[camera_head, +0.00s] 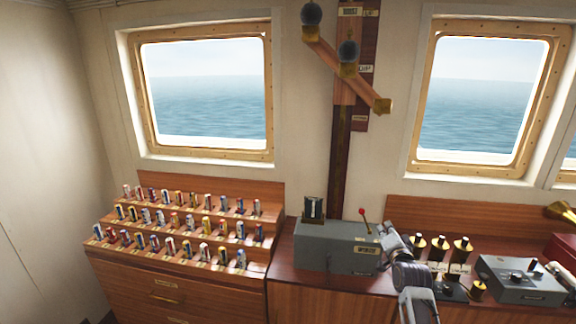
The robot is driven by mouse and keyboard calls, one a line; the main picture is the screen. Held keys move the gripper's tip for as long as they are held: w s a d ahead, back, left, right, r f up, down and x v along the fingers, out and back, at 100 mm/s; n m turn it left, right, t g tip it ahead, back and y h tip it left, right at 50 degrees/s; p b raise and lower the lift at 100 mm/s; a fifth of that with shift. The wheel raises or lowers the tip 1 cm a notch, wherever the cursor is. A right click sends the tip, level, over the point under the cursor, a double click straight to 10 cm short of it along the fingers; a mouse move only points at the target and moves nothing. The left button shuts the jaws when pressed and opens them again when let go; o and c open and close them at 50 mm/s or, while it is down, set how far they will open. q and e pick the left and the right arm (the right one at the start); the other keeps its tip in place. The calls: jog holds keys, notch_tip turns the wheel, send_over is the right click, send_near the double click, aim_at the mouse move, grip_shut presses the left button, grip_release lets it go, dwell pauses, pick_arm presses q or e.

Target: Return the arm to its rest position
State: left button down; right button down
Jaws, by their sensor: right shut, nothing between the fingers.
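My right arm comes in from the bottom, right of centre. Its gripper (382,231) is at the right end of a grey metal box (322,257), close to a small red-knobbed lever (364,216) on that box. I cannot tell whether the gripper touches the box or the lever. The gripper is shut with nothing seen in it. Part of the box's right end is hidden behind it. My left gripper is not in view.
A stepped wooden rack (165,284) with several small rolled items stands at left. Brass-and-black knobs (462,243) and a grey control box (522,283) are right of my arm. A wooden post with a hinged arm (345,72) rises behind, between two windows.

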jog(key=s+a+f+n+g+y, duration=0.1)
jog(key=s+a+f+n+g, duration=0.15)
jog(key=f, duration=0.95)
jog(key=s+a+f+n+g, duration=0.1)
jog(key=s+a+f, duration=0.15)
jog(key=f, duration=0.95)
jog(key=s+a+f+n+g+y, duration=0.1)
jog(key=s+a+f+n+g, duration=0.15)
jog(key=f, duration=0.95)
jog(key=s+a+f+n+g, duration=0.2)
jog(key=s+f, duration=0.8)
jog(key=f, duration=0.2)
jog(key=s+a+f+n+g, duration=0.1)
jog(key=s+f+n+g, duration=0.1)
jog(key=s+f, duration=0.75)
jog(key=s+f+n+g, duration=0.1)
jog(key=s+f+g, duration=0.1)
jog(key=s+f, duration=0.75)
jog(key=s+f+n+g, duration=0.1)
jog(key=s+f+g, duration=0.1)
jog(key=s, duration=1.1)
jog(key=s+f+n+g, duration=0.1)
jog(key=s+f+n, duration=0.1)
jog(key=s, duration=1.2)
jog(key=shift+s+d+f+g+y, duration=0.3)
jog(key=shift+d+f+g, duration=0.1)
jog(key=shift+f, duration=0.3)
